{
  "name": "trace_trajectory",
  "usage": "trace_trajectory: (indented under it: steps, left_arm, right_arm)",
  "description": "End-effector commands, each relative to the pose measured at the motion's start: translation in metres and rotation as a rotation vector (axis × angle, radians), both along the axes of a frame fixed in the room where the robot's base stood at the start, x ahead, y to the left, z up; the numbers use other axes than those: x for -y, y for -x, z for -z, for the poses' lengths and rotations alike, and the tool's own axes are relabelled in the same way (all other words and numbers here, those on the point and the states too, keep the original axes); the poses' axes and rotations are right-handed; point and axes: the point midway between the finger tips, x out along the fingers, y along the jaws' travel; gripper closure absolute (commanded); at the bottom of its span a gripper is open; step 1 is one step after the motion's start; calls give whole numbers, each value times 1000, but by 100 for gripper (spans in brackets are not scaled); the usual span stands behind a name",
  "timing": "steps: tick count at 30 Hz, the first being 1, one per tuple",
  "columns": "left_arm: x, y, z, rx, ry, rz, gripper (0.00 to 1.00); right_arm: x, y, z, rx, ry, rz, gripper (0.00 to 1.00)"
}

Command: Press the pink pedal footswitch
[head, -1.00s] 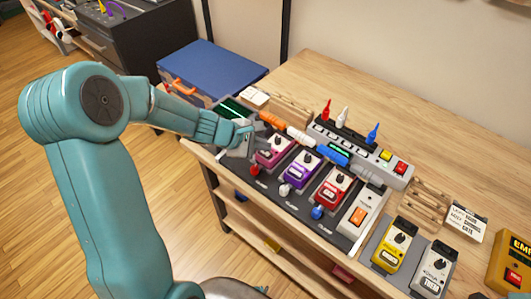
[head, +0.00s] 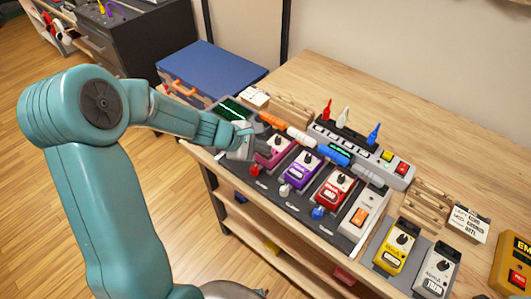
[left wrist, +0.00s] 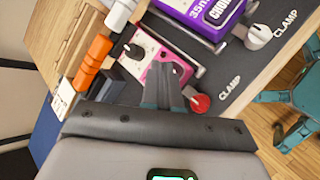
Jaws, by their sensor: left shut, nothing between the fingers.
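The pink pedal (head: 275,151) stands at the left end of the dark pedalboard on the wooden bench, with a dark knob on its top. My left gripper (head: 247,152) is at its left side, close to it. In the left wrist view the shut fingers (left wrist: 163,92) lie in front of the pink pedal (left wrist: 146,52) and hide its lower part, where a footswitch would be. I cannot tell whether the fingers touch it. A red clamp knob (left wrist: 201,104) is just right of the fingertips. My right gripper does not show.
A purple pedal (head: 298,171) and a red pedal (head: 333,190) stand to the right on the same board. Orange, white and blue plugs (head: 273,121) line its back. A blue case (head: 210,72) is behind left.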

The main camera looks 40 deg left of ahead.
Motion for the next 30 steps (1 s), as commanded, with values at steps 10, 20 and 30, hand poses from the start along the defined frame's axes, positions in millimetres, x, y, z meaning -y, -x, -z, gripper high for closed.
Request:
trace_trajectory:
  steps: [10,20,30]
  left_arm:
    - [0,0,4,0,0,0,100]
    - [0,0,5,-2,0,-1,100]
    - [0,0,-7,-2,0,-1,100]
  right_arm:
    - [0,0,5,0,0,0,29]
    - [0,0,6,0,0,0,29]
    - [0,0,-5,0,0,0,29]
